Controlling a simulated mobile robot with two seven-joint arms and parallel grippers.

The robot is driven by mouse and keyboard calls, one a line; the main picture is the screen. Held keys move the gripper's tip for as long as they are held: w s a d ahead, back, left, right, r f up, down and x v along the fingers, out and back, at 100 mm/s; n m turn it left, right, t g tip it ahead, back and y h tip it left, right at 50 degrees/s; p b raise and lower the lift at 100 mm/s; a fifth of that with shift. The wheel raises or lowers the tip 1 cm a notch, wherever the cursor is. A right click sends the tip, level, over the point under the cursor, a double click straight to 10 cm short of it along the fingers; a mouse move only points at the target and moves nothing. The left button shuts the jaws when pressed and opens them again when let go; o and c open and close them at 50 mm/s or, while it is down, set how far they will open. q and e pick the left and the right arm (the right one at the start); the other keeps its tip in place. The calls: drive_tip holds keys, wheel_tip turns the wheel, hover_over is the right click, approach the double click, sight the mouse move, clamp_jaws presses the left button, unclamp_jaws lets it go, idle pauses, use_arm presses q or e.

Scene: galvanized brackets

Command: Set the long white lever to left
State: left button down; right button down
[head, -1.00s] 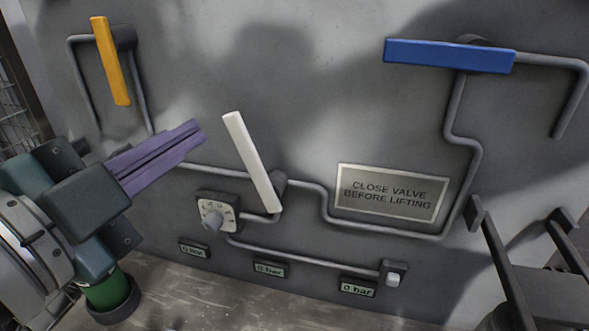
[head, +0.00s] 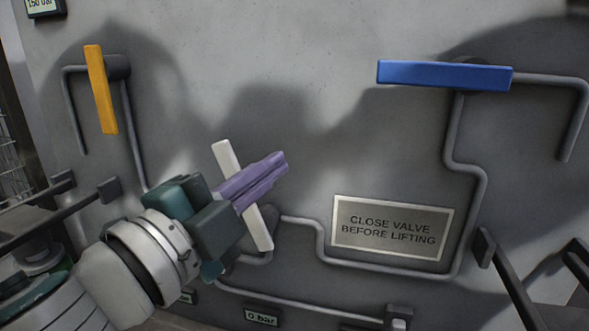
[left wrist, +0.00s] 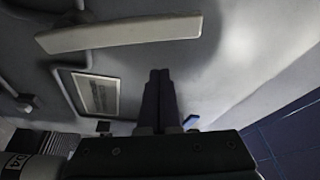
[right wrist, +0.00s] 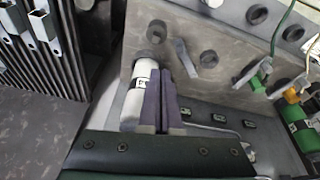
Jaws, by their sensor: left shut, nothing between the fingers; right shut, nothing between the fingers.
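The long white lever (head: 225,156) is on the grey panel in the head view. It stands near upright, its top leaning left and its lower end by a pipe. My left gripper (head: 284,162) is shut and empty. Its purple fingers cross in front of the lever's middle and hide that part; I cannot tell whether they touch it. In the left wrist view the lever (left wrist: 120,35) lies across the upper left, beyond the shut fingertips (left wrist: 158,74). My right gripper (right wrist: 160,82) shows only in its wrist view, shut and empty.
A yellow lever (head: 101,90) is at upper left and a blue lever (head: 445,76) at upper right, both by grey pipes. A sign plate (head: 392,234) is right of the white lever. Dark bars (head: 510,285) stick out at lower right.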

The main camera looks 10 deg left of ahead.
use_arm(q)
drive_tip(key=shift+s+a+f, duration=0.1)
drive_tip(key=shift+a+f, duration=0.3)
drive_tip(key=shift+a, duration=0.45)
drive_tip(key=shift+a+f, duration=0.35)
drive_tip(key=shift+a, duration=0.45)
drive_tip(key=a+n+b, duration=0.1)
drive_tip(key=n, duration=0.1)
drive_tip(key=shift+a+f+n+t+b, duration=0.15)
drive_tip(key=shift+a+n+t+b, duration=0.15)
drive_tip(key=shift+a+t+b, duration=0.1)
drive_tip(key=shift+d, duration=0.1)
